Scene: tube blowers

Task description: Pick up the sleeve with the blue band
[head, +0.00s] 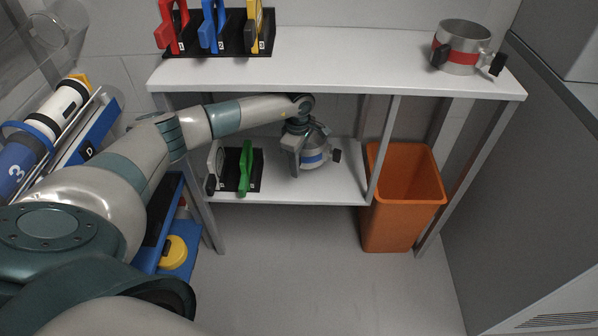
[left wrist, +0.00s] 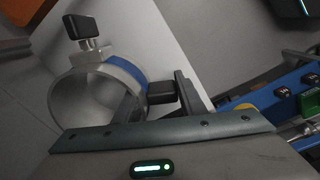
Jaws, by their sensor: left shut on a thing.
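The sleeve with the blue band (head: 314,158) is a short grey metal ring with dark handle blocks, at the lower shelf of the white table in the head view. It also shows in the left wrist view (left wrist: 68,98), its blue band on the upper right side. My left gripper (head: 294,160) reaches down to it from above and is shut on its near-side handle block. In the left wrist view the fingers (left wrist: 152,96) are at that dark block. I cannot tell whether the sleeve touches the shelf. My right gripper is not in view.
The upper shelf (head: 350,62) is just above my forearm and holds a sleeve with a red band (head: 457,55) and a rack of red, blue and yellow tools (head: 215,32). A rack with a green tool (head: 246,166) stands left of the gripper. An orange bin (head: 395,220) stands right.

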